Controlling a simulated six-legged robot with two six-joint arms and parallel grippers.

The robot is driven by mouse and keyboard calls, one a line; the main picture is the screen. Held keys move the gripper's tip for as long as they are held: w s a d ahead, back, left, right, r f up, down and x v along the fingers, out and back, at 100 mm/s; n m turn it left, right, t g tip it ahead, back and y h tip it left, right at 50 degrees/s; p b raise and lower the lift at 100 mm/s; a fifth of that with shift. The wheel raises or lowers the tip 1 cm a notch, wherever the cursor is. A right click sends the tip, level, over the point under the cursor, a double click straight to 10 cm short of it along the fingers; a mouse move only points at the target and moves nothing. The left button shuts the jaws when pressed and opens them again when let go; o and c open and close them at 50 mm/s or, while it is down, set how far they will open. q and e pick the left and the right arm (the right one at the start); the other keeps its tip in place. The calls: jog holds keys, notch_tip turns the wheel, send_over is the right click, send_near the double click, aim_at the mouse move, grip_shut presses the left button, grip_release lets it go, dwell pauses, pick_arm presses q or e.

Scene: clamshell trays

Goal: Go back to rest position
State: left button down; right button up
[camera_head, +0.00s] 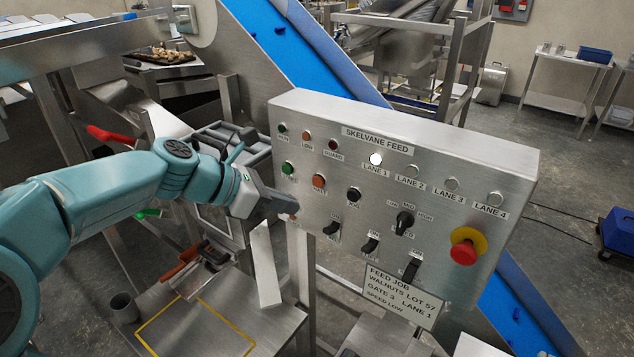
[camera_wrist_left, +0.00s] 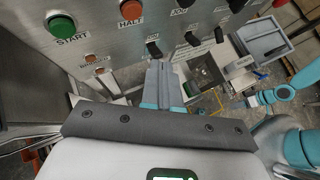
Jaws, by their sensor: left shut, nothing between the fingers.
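My left gripper (camera_head: 292,207) is in front of the lower left of the steel control panel (camera_head: 490,140). Its fingers are together and empty, and also show in the left wrist view (camera_wrist_left: 162,72), pointing toward a black switch (camera_wrist_left: 153,48). I cannot tell whether they touch the panel. The LANE 1 lamp (camera_head: 376,158) is lit white. In the left wrist view, a teal arm, apparently my right, comes in from the right; its gripper (camera_wrist_left: 238,103) is small and unclear.
A red emergency knob (camera_head: 464,251) on yellow sticks out of the panel's right side. A job card (camera_head: 402,295) hangs at its lower edge. Below my left arm are a yellow-marked steel table (camera_head: 205,335), a dark cup (camera_head: 123,307) and red-handled tools (camera_head: 182,263). A blue conveyor (camera_head: 300,50) runs behind.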

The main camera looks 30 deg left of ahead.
dwell(0.4)
pick_arm(q)
jog(key=s+d+f+m+g, duration=0.1)
jog(key=s+d+f+g, duration=0.15)
jog(key=d+f, duration=0.45)
jog(key=s+d+f+m+g+h, duration=0.1)
jog(key=d+f+g, duration=0.15)
jog(key=f, duration=0.85)
jog(key=s+d+f+m+g, duration=0.1)
jog(key=d+f+m+g, duration=0.15)
jog(key=d+f, duration=0.45)
jog(key=s+d+f+m+y, duration=0.3)
jog(key=s+f+m, duration=1.1)
jog(key=f+m, duration=0.5)
jog(key=m+g, duration=0.1)
jog(key=m, duration=0.2)
jog(key=shift+s, duration=0.2)
jog(key=shift+s+d+m, duration=0.1)
jog(key=shift+d+m, duration=0.05)
jog(key=shift+m, duration=0.1)
